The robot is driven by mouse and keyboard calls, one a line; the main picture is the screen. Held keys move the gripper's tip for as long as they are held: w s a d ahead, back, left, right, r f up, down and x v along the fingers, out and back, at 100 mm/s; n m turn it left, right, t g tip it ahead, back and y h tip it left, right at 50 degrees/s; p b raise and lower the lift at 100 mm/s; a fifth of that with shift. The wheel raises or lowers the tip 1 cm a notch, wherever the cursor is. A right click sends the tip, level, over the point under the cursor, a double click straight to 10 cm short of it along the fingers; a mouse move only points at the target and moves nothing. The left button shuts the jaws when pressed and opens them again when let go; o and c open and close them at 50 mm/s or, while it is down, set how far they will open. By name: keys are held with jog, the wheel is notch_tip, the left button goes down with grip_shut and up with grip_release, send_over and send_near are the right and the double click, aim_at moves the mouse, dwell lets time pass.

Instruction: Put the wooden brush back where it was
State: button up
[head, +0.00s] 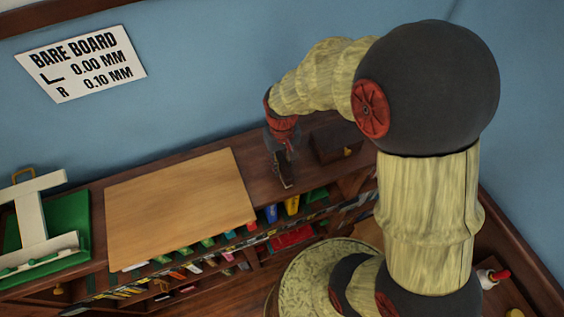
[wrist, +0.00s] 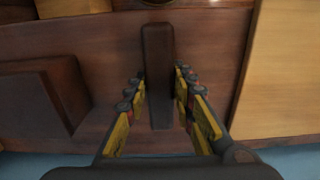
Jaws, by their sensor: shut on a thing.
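The wooden brush is a long, dark brown bar (wrist: 158,60) between my fingers in the wrist view. My gripper (wrist: 160,88), with yellow-padded fingers on both sides of the bar, is shut on it. In the head view my gripper (head: 281,150) points down over the bookcase top, between the pale board and a dark wooden box. The brush (head: 286,178) shows there as a narrow dark shape below the gripper. I cannot tell whether it touches the bookcase top.
The pale board (head: 180,205) lies left of my gripper on the bookcase top (head: 258,172). The dark box (head: 335,142) stands close on the right. A green tray with a white frame (head: 45,220) is at far left. Colourful books (head: 291,205) fill the shelf below.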

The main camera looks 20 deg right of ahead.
aim_at(282, 162)
jog(key=o, duration=1.1)
jog(key=shift+f, duration=0.1)
jog(key=s+r+t, duration=0.2)
jog(key=s+r, duration=0.1)
jog(key=r, duration=1.5)
jog(key=s+r+t, duration=0.1)
jog(key=s+r, duration=0.1)
jog(key=s, duration=0.1)
jog(key=s+r+t, duration=0.1)
jog(key=s+r, duration=0.1)
jog(key=s, duration=0.2)
jog(key=s+r+t, duration=0.1)
jog(key=s+r, duration=0.1)
jog(key=s, duration=0.2)
jog(key=shift+r+t, duration=0.15)
jog(key=shift+t, duration=0.15)
jog(key=shift+w, duration=0.1)
